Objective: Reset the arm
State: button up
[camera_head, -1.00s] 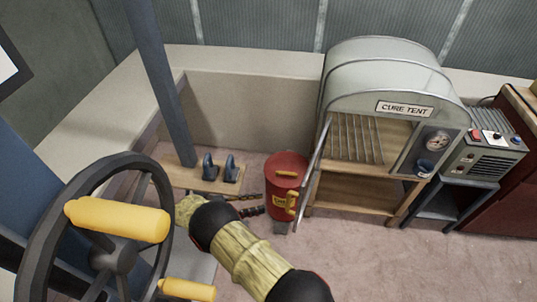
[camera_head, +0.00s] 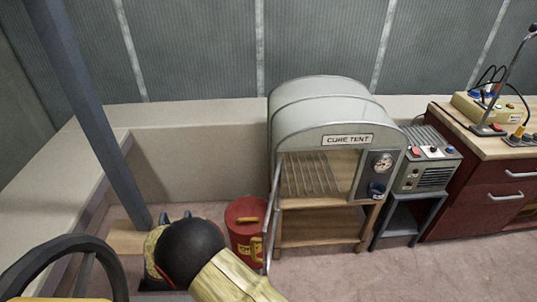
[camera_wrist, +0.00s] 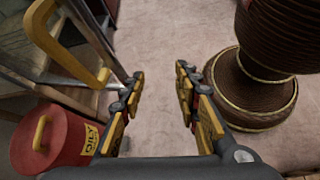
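My gripper (camera_wrist: 155,100) shows in the wrist view with its two yellow-padded fingers spread apart and nothing between them. Pinkish carpet shows through the gap. In the head view my arm reaches up from the bottom edge, with a black joint and a yellowish sleeve, and my gripper is hidden there. A red oily-waste can (camera_wrist: 62,142) stands left of my gripper in the wrist view; its red lid and side also show beside my arm in the head view (camera_head: 246,212).
The cure tent (camera_head: 325,115) stands on a wooden stand, its door open beside the red can. A grey control unit (camera_head: 428,160) and red cabinet (camera_head: 480,195) are to its right. A brown ribbed, spool-like object (camera_wrist: 258,90) is right of my gripper. A handwheel (camera_head: 70,262) is at lower left.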

jog(key=s+d+r+m+t+y, duration=0.1)
jog(key=s+d+r+m+y, duration=0.2)
jog(key=d+r, duration=0.6)
jog(key=s+d+r+m+t+y, duration=0.2)
jog(key=d+r+m, duration=0.6)
jog(key=r, duration=0.8)
jog(key=s+d+r+m+t+y, duration=0.1)
jog(key=s+d+r+m+y, duration=0.5)
jog(key=d+r, duration=0.5)
jog(key=shift+s+d+r+t, duration=0.3)
jog(key=shift+s+r, duration=0.35)
jog(key=shift+s, duration=0.2)
